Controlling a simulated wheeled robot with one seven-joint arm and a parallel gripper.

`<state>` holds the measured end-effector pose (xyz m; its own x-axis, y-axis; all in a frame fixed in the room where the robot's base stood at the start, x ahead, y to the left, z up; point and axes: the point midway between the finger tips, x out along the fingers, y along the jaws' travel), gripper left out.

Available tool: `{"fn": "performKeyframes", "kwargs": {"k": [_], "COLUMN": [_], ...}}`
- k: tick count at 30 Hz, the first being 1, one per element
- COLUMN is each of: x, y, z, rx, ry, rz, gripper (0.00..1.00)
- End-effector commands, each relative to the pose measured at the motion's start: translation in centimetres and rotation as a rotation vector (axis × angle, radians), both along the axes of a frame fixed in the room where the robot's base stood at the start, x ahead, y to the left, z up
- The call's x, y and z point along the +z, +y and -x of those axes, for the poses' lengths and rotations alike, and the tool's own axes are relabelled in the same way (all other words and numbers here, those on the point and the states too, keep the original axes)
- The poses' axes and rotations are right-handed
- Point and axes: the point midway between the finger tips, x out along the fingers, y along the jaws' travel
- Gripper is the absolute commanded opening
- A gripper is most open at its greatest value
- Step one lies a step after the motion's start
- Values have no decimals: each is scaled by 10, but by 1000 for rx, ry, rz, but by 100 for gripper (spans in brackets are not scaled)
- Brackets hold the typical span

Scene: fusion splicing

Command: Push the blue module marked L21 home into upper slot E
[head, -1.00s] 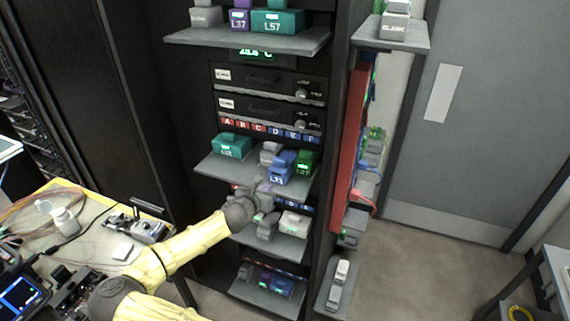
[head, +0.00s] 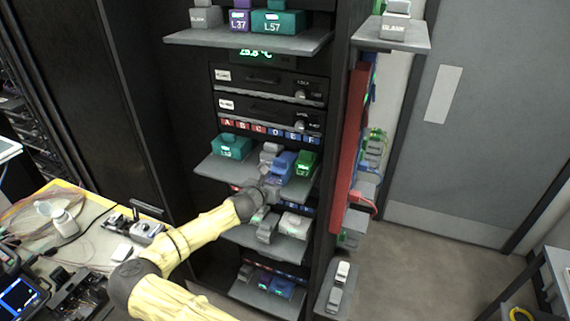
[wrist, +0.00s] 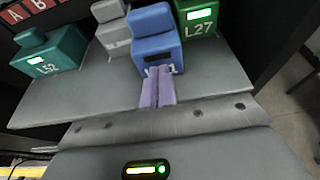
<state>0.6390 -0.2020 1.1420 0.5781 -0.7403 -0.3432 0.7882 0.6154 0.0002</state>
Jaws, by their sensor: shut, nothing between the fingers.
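The blue module L21 (wrist: 154,45) stands on the upper shelf (wrist: 70,100) of the rack, its front towards me; part of its label is hidden by my fingers. It also shows in the head view (head: 284,164). My gripper (wrist: 158,78) is shut and empty, its fingertips at the lower front face of the blue module, touching it or very close. In the head view my gripper (head: 269,182) is partly hidden against the shelf. The slot letters (head: 270,131) run above this shelf; slot E's opening behind the module is hidden.
The green module L27 (wrist: 197,17) stands close on the right of the blue one, a grey module (wrist: 112,30) close on the left. A teal module L52 (wrist: 48,55) is further left. A lower shelf (head: 262,238) with grey and white modules lies below my gripper.

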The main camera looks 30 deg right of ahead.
Motion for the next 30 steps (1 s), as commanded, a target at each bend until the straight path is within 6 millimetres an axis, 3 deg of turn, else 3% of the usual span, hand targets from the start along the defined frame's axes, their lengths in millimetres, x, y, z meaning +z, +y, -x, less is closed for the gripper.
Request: {"fn": "performKeyframes", "kwargs": {"k": [30], "x": [0], "y": [-39], "z": [-30], "rx": [-1], "ry": [0], "rz": [0], "gripper": [0]}}
